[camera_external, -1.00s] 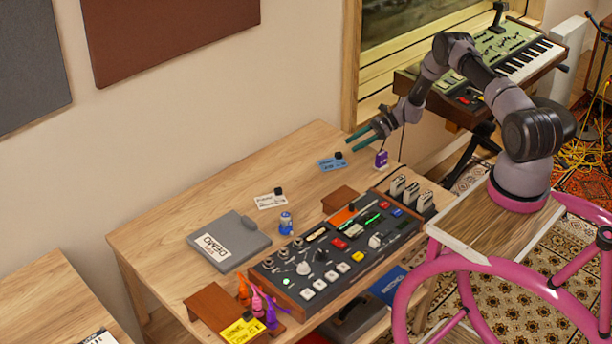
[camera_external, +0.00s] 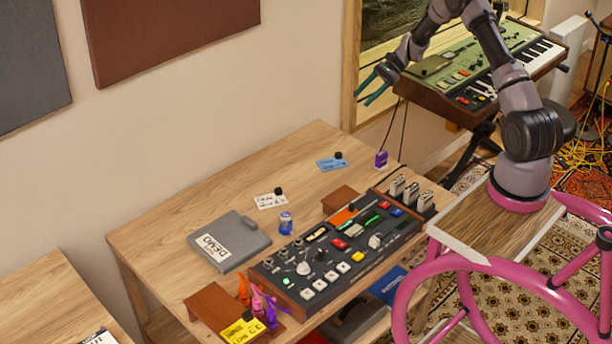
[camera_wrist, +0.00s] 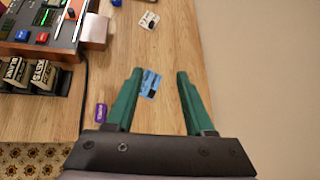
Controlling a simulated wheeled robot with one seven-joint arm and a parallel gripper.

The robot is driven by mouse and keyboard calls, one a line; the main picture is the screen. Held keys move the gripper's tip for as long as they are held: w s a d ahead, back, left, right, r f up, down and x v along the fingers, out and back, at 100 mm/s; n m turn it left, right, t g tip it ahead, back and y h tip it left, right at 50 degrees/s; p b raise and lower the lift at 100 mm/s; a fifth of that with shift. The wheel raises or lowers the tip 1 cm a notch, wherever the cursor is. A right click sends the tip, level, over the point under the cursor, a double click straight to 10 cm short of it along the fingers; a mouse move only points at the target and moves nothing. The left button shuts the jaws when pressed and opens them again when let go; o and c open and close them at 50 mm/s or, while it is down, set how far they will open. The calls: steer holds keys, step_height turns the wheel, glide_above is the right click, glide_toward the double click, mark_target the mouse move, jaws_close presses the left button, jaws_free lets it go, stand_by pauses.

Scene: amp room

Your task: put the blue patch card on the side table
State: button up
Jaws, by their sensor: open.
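The blue patch card (camera_external: 332,163) lies flat near the back right of the wooden desk, with a small black knob at its upper edge. In the wrist view the blue card (camera_wrist: 150,83) shows between my fingers but well below them on the desk. My gripper (camera_external: 371,88) is open and empty, raised above the desk's back right corner near the window; its green fingers are spread in the wrist view (camera_wrist: 158,75). The side table is probably the second wooden surface (camera_external: 40,295) at the lower left, partly cut off by the frame.
A purple object (camera_external: 381,159) stands close right of the card. A white card (camera_external: 270,201), a blue can (camera_external: 286,223), a grey DEMO folder (camera_external: 228,240) and a control console (camera_external: 335,250) occupy the desk. A keyboard synth (camera_external: 490,65) stands behind right.

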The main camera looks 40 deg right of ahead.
steer(key=s+a+r+n+h, duration=0.25)
steer(key=s+r, duration=0.25)
steer(key=r, duration=0.4)
steer(key=s+a+r+n+h, duration=0.1)
steer(key=s+a+r+n, duration=0.1)
steer(key=s+a+r, duration=0.45)
steer(key=s+a+r+n+h, duration=0.1)
steer(key=s+r+n+h, duration=0.2)
steer(key=r, duration=0.8)
steer(key=s+a+r+n+t+h, duration=0.1)
steer(key=s+r+n+t, duration=0.1)
steer(key=s, duration=0.9)
steer(key=s+a+r+n+t+h, duration=0.1)
steer(key=s+r+n, duration=0.3)
steer(key=s, duration=0.8)
steer(key=shift+r+t, duration=0.35)
steer(key=shift+t, duration=0.45)
